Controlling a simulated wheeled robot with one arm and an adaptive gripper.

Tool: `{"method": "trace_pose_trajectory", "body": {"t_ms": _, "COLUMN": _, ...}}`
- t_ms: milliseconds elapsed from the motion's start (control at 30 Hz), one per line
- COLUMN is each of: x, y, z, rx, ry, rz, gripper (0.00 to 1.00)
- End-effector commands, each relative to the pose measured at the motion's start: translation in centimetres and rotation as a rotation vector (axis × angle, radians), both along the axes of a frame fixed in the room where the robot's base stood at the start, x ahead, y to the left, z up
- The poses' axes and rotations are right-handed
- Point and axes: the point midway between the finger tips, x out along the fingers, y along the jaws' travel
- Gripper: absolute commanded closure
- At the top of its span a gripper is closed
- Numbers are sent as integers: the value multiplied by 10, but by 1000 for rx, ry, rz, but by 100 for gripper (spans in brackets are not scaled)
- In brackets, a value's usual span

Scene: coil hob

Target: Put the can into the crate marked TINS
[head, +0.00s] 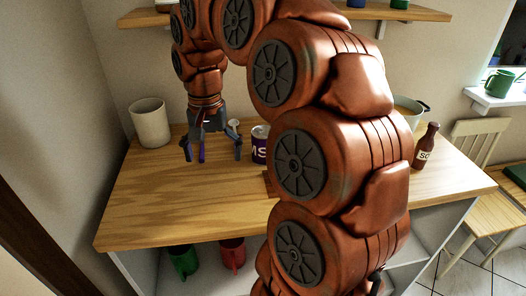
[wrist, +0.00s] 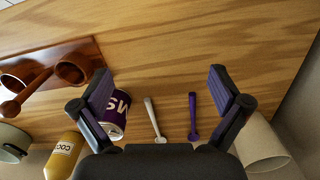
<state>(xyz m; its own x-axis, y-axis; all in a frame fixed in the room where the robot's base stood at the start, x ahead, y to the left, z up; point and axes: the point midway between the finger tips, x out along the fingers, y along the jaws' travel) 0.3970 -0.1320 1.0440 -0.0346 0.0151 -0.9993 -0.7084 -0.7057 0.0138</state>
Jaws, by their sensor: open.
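A purple-and-white can (head: 260,148) with part of a label reading "MS" stands on the wooden counter, just right of my gripper (head: 212,154) in the head view. My arm partly covers it there. In the wrist view the can (wrist: 117,112) is beside the left finger, which overlaps its edge. My gripper (wrist: 160,88) is open and empty, above the counter. A crate marked TINS does not show in either view.
A cream cup (head: 150,122) stands at the counter's left back. A white spoon (wrist: 153,118), a purple spoon (wrist: 192,116) and a yellow "COCO" container (wrist: 64,156) are near the can. A brown bottle (head: 426,148) stands at right. Bare counter (head: 165,205) lies in front.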

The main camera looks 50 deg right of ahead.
Motion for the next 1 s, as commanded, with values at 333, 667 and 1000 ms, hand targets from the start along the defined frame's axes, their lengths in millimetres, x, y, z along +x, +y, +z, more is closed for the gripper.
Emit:
{"method": "trace_pose_trajectory", "body": {"t_ms": 333, "x": 40, "y": -132, "z": -10, "rx": -16, "ry": -27, "rz": -530, "gripper": 1}}
{"method": "trace_pose_trajectory", "body": {"t_ms": 667, "x": 35, "y": -195, "z": -17, "rx": -29, "ry": -26, "rz": -797, "gripper": 1}}
{"method": "trace_pose_trajectory", "body": {"t_ms": 1000, "x": 34, "y": -197, "z": -36, "rx": -28, "ry": -25, "rz": -808, "gripper": 1}}
